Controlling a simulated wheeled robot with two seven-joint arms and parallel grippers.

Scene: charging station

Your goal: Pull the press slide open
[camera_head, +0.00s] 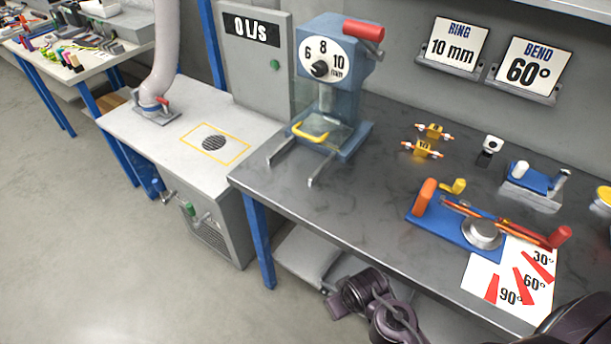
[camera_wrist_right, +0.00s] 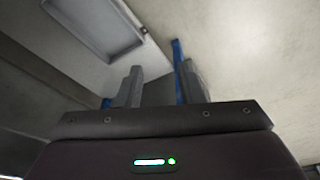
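The blue press (camera_head: 352,72) stands on the grey workbench, with a dial marked 6, 8 and 10 mm and a red lever at its top. A yellow handle (camera_head: 309,133) sits at its lower front, close against the clear guard. The head view does not show these fingers, only dark links of my arm low in the picture, below the bench edge. My left gripper is not in view.
The workbench (camera_head: 372,187) also holds a blue bending tool (camera_head: 437,222), an angle sheet (camera_head: 483,285) and small orange parts (camera_head: 424,149). A white extraction unit (camera_head: 178,131) with a hose stands left of the press. The floor (camera_head: 110,240) in front is clear.

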